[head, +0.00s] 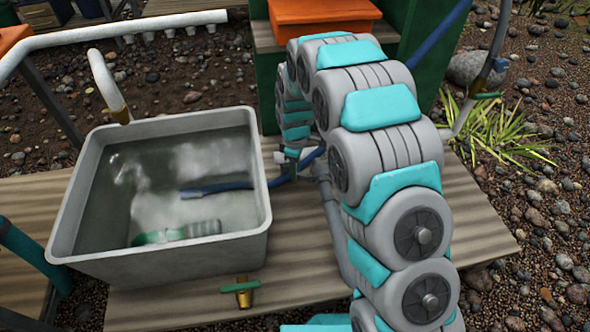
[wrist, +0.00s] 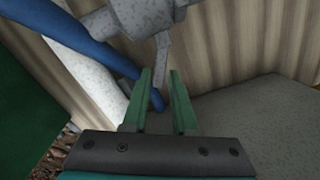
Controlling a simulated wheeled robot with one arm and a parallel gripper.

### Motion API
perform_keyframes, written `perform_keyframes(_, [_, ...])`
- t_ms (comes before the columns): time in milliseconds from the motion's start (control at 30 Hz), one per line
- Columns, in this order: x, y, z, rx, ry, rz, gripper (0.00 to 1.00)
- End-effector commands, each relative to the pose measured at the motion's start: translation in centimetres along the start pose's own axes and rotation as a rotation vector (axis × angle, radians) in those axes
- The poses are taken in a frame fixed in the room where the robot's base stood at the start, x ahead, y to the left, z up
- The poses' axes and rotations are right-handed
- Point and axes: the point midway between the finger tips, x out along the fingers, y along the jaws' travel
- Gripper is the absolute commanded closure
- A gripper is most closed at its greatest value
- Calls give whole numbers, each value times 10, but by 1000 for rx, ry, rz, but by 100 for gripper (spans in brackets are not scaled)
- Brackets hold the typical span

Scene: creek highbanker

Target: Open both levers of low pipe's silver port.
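In the wrist view, a speckled grey pipe fitting (wrist: 135,18) shows at the top, with a narrow grey lever-like tab (wrist: 162,55) hanging from it. It looks like the silver port, but only one such tab is clear. My gripper (wrist: 159,78) has its two green fingers apart. The tab's lower end is at the gap between the fingertips; I cannot tell whether they touch it. In the head view, a grey low pipe (head: 338,232) runs along the wooden platform beside my arm. My arm hides most of the port there.
A blue hose (wrist: 85,35) passes close left of the fitting, near a white pipe (wrist: 88,72). In the head view, a grey water tub (head: 258,200) stands left on the wooden platform (head: 480,225). A brass valve with a green handle (head: 243,290) sits in front of it.

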Motion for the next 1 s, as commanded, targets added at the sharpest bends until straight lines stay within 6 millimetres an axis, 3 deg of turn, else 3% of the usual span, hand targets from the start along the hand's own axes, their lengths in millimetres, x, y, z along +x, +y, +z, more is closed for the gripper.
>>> perform_keyframes(267, [-8, 1, -1, 0, 2, 3, 74])
perform_keyframes(700, [-72, 1, 0, -1, 0, 1, 74])
perform_keyframes(1000, [-78, 0, 0, -1, 0, 0, 74])
